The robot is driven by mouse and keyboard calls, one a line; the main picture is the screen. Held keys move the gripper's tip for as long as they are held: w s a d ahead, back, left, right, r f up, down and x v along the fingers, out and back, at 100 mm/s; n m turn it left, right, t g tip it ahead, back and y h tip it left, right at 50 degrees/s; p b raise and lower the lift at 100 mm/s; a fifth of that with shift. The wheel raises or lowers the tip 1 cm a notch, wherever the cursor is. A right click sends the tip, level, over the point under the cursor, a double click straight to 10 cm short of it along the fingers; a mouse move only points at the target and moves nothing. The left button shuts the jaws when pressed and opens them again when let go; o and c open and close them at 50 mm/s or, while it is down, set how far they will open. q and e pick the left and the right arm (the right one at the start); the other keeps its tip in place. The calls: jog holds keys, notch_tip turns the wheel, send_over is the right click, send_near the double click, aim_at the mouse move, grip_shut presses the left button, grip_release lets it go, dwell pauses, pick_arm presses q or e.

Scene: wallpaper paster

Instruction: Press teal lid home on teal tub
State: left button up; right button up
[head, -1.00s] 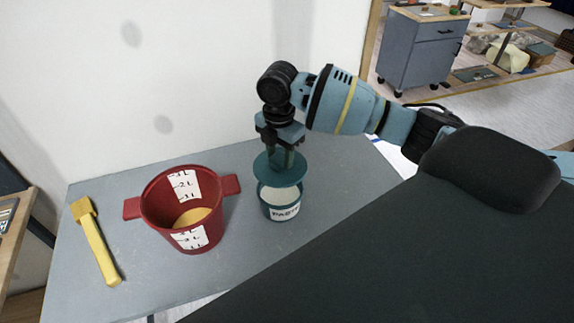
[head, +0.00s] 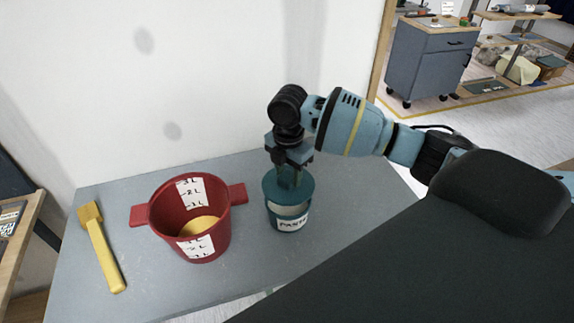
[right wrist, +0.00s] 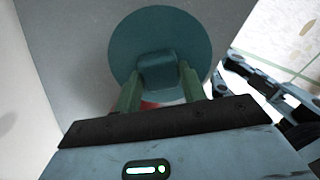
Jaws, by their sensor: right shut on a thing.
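The teal tub (head: 290,222) stands upright on the grey table, with a white PASTE label on its front and pale contents showing inside its rim. The teal lid (head: 279,194) is a round disc over the tub, slightly tilted, with a gap still showing at the front right. My right gripper (head: 288,172) is above the tub, pointing down, shut on the lid's raised handle. In the right wrist view, the lid (right wrist: 150,40) hides the tub, and the gripper's fingers (right wrist: 160,88) hold both sides of the block-like handle. My left gripper is out of view.
A red bucket (head: 218,232) with side handles and litre marks holds something yellow, just left of the tub. A yellow brush (head: 102,248) lies at the table's left. A white wall (head: 220,80) rises behind the table (head: 340,205). The table right of the tub is clear.

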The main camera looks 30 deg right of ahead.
aim_at(288, 186)
jog(key=shift+f, duration=1.4)
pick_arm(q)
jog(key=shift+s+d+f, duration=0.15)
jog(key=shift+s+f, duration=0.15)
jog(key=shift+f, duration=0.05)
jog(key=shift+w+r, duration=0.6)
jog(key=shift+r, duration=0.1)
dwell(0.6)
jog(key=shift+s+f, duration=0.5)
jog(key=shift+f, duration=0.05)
pick_arm(e)
jog(key=shift+f, duration=1.2)
jog(key=o, duration=1)
jog(key=shift+o, duration=0.2)
notch_tip(288, 186, up, 8)
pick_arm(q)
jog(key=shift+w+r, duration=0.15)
